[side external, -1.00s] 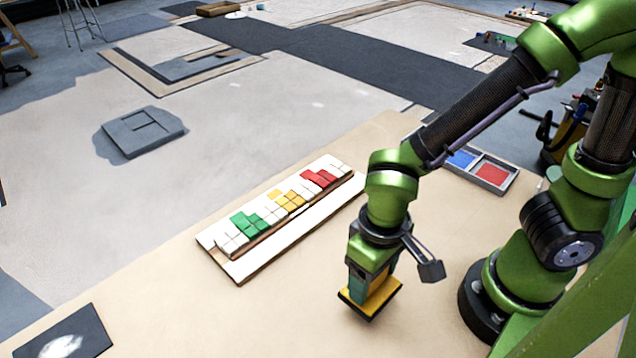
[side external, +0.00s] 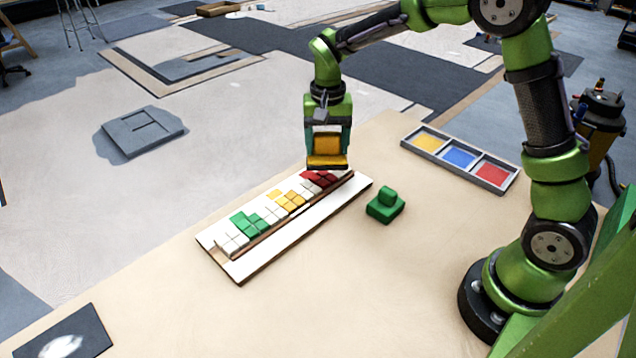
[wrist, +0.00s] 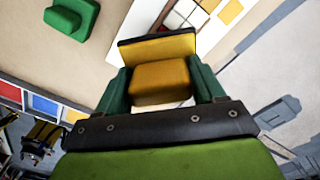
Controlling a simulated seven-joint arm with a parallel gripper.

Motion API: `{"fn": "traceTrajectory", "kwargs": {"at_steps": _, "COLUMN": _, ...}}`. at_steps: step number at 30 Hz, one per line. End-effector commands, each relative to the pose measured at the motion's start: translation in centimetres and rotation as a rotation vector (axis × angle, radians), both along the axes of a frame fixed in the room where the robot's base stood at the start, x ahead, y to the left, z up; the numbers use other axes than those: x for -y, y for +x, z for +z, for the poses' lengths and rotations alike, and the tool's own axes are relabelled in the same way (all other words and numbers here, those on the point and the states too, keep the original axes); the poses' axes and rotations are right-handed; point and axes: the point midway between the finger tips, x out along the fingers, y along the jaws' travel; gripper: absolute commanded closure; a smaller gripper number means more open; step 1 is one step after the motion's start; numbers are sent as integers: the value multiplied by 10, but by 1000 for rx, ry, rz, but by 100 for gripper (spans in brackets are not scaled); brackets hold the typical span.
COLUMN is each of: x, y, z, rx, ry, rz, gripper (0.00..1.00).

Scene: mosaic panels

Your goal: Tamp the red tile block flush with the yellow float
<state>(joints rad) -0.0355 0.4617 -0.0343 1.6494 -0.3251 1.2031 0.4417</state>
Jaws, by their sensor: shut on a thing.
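My gripper (side external: 327,142) is shut on the yellow float (side external: 327,161), which has a flat plate below a blocky handle. In the side external view the float hangs just above the far end of the mosaic panel, over the red tile block (side external: 318,178). Part of the red block is hidden behind the float; I cannot tell whether they touch. In the wrist view the float (wrist: 160,80) sits between my gripper's fingers (wrist: 162,88) and covers the red tiles. White and yellow tiles show beyond it.
The panel's pale board (side external: 300,228) also bears green tiles (side external: 246,222) and yellow tiles (side external: 290,200). A green float (side external: 385,206) stands on the table to the right. A tray (side external: 460,158) with yellow, blue and red compartments lies behind it.

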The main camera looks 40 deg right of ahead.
Motion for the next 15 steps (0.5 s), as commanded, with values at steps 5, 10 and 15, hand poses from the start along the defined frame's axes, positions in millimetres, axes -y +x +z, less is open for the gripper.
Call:
{"fn": "traceTrajectory", "kwargs": {"at_steps": 5, "x": 2, "y": 14, "z": 17, "rx": 8, "ry": 7, "rz": -16, "gripper": 56}}
{"fn": "traceTrajectory", "kwargs": {"at_steps": 10, "x": 0, "y": 11, "z": 9, "rx": -8, "ry": 11, "rz": -16, "gripper": 56}}
{"fn": "traceTrajectory", "kwargs": {"at_steps": 15, "x": 0, "y": 10, "z": -9, "rx": -9, "ry": 11, "rz": -16, "gripper": 56}}
